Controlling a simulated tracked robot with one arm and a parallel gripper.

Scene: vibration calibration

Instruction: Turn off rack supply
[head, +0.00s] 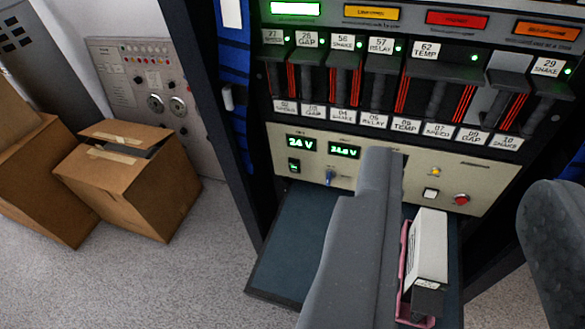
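The rack supply is a beige panel (262,133) in the lower part of the rack. It has two lit green displays, one reading 24 V (301,145) and the other (344,151) about 24 V. A small switch (294,166) with a green glow sits under the left display, with a blue knob (330,177) to its right. On the right are a lit orange lamp (436,171), a white button (431,193) and a red button (461,199). My gripper (465,172) is open, its grey fingers wide apart in front of the panel. The left finger hides the panel's middle.
A dark shelf (290,255) juts out below the panel, bearing a white and black module (431,245) in a pink holder (404,255). Labelled modules (345,75) with green lights fill the rack above. Cardboard boxes (150,195) and a grey control cabinet (125,80) stand left.

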